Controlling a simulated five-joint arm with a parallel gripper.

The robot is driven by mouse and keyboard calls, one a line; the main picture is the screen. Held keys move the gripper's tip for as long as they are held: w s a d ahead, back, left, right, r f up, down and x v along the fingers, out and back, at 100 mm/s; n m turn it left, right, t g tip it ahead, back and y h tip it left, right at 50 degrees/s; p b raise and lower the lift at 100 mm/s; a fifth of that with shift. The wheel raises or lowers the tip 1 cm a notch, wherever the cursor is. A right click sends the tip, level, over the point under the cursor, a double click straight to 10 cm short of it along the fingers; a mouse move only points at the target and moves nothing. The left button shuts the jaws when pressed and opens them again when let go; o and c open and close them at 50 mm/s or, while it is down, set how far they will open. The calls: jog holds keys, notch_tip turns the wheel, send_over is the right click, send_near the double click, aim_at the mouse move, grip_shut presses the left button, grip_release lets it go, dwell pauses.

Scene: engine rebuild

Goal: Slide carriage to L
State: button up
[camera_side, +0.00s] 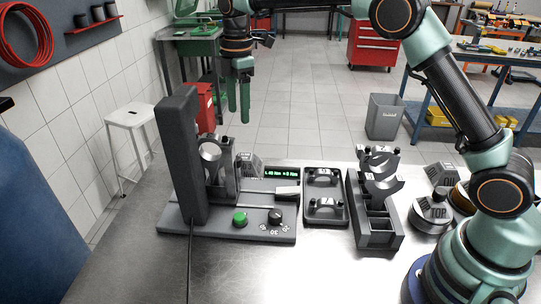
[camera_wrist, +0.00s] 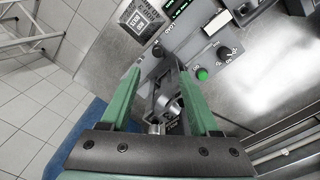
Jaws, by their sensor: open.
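A bench machine (camera_side: 225,228) with a tall dark column stands at the left of the metal table. Beside the column, a grey upright piece with a round ring (camera_side: 210,152) sits on the base; this may be the carriage, but I cannot tell for sure. In the wrist view, the grey ringed piece (camera_wrist: 168,105) shows between my fingers, farther off. I cannot read a clear L mark. My gripper (camera_side: 238,120) is open and empty, fingers pointing down, above and behind the machine. Its green fingers also show in the wrist view (camera_wrist: 160,75).
The base has a green button (camera_side: 240,218), a black knob (camera_side: 275,217) and a lit display (camera_side: 282,173). The front table is clear.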

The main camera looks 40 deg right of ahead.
aim_at(237, 158)
jog(key=shift+n, duration=0.6)
jog(key=f, duration=0.9)
jog(key=w+a+f, duration=0.1)
jog(key=f, duration=0.4)
jog(key=shift+f, duration=0.1)
grip_shut()
dwell(0.6)
